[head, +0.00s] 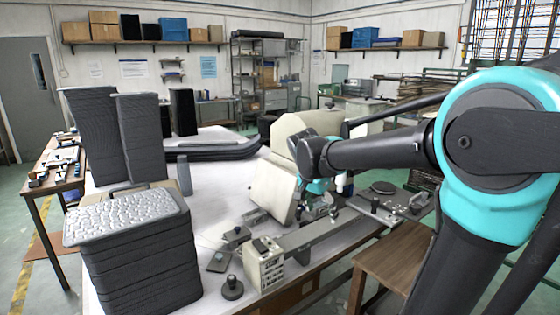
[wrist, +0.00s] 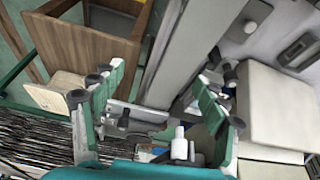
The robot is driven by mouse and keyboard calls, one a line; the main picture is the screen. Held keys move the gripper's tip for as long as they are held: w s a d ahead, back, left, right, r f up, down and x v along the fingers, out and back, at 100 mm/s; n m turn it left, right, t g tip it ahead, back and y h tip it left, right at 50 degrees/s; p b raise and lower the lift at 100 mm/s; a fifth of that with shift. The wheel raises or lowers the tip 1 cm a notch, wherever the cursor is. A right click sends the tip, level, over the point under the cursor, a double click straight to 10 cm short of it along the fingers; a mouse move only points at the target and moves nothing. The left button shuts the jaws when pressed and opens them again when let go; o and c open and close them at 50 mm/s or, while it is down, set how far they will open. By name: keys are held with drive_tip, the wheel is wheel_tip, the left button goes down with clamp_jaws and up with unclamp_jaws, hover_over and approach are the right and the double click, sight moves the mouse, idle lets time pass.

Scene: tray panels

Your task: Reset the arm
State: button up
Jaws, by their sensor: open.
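My arm (head: 385,152) reaches in from the right of the head view, over the white worktable. My gripper (head: 318,200) is small and partly hidden there, low over the metal fixture and close to the cream panels. In the wrist view my gripper (wrist: 158,80) has its two green fingers spread apart with nothing between them. A cream panel (head: 273,190) leans beside the gripper in the head view. A pale panel (wrist: 280,110) shows right of the fingers in the wrist view.
Stacked dark trays (head: 140,262) stand at the table's front left, with taller dark stacks (head: 138,140) behind. A long metal clamp fixture (head: 310,235) runs along the table's near edge. A wooden stool (head: 393,262) stands in front. White tabletop (head: 222,185) is clear left of the panels.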

drive_tip(key=s+d+f+n+y, duration=0.1)
drive_tip(key=s+d+f+n, duration=0.1)
drive_tip(key=s+f, duration=0.3)
drive_tip(key=s+d+f+n+t+y, duration=0.1)
drive_tip(key=s+d+f+n, duration=0.1)
drive_tip(key=s+f+n, duration=0.2)
drive_tip(key=s+d+f+n+y, duration=0.1)
drive_tip(key=s+d+f+n, duration=0.1)
drive_tip(key=s+f, duration=0.6)
drive_tip(key=shift+s+f+n, duration=0.25)
drive_tip(key=shift+f+n, duration=0.1)
drive_tip(key=shift+n, duration=0.35)
